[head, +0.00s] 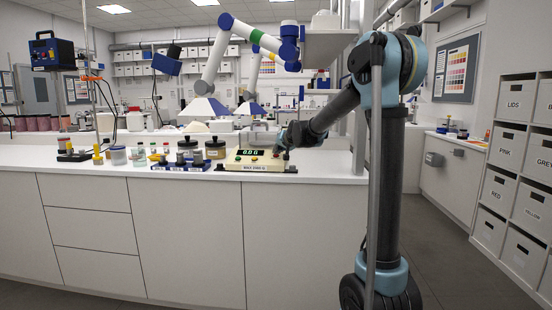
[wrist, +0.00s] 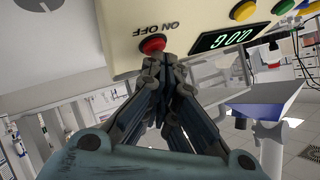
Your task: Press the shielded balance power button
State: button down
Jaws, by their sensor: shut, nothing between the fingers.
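The balance (head: 236,167) is a cream box on the counter with a lit green display (head: 249,153) that reads 0.0 G. In the wrist view its panel (wrist: 115,45) appears turned, with the display (wrist: 228,38) lit. A red button (wrist: 152,44) sits beside the ON OFF lettering. My gripper (wrist: 160,62) is shut and empty, its fingertips right at the red button and overlapping its near edge in the picture. I cannot tell if they touch or press it. In the head view my gripper (head: 282,142) is at the balance's right end.
Left of the balance stand dark jars (head: 215,147) and a blue tray (head: 160,169) with small items. Yellow and green buttons (wrist: 243,10) lie past the display. Labelled bins (head: 515,140) stand at the right, beyond open floor.

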dwell(0.5)
jog(key=shift+s+r, duration=0.35)
jog(key=shift+r, duration=0.4)
notch_tip(320, 180, up, 6)
jog(key=s, duration=0.2)
jog(key=shift+f, duration=0.15)
jog(key=shift+s, duration=0.1)
dwell(0.6)
